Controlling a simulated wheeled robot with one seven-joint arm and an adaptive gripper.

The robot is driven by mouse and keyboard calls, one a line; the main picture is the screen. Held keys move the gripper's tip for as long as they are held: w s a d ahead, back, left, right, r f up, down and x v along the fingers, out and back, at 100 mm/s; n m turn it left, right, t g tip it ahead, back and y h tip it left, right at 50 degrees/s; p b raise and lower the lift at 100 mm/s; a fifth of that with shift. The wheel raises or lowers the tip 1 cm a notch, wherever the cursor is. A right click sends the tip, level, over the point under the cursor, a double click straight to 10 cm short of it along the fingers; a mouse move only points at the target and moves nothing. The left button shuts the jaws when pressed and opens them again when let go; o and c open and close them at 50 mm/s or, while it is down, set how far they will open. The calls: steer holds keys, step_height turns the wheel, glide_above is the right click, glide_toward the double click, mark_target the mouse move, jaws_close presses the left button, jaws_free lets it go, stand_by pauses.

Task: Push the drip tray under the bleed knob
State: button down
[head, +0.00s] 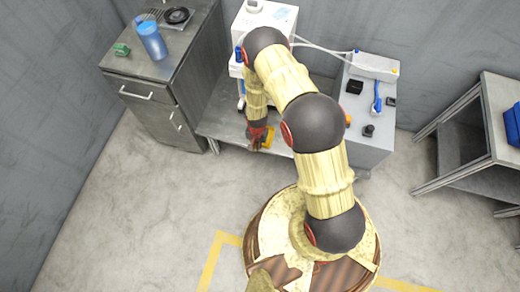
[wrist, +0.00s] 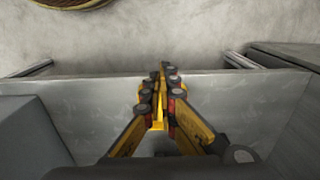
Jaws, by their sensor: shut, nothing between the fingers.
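My gripper (head: 262,138) is low over the front part of a low metal bench (head: 222,128), in front of a white machine (head: 285,18). In the wrist view my gripper (wrist: 163,72) is shut and empty, its fingertips at the bench's edge in the picture. A yellow patch shows between and below the fingers; I cannot tell whether it is part of the gripper or the drip tray. I cannot make out the drip tray for certain in either view. The bleed knob is not clearly seen; my arm hides part of the white machine.
A grey cabinet (head: 372,146) with a black knob (head: 369,130) and a blue-handled tool (head: 377,98) stands right of the bench. A side cabinet (head: 140,104) with a blue bottle (head: 152,41) stands left. A metal rack (head: 470,150) is far right. Floor in front is clear.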

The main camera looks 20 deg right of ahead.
step_height(320, 180, down, 11)
steer(key=w+d+b, duration=0.2)
steer(key=b, duration=0.3)
steer(key=shift+w+d, duration=0.15)
steer(key=shift+w, duration=0.15)
steer(key=shift+f, duration=0.1)
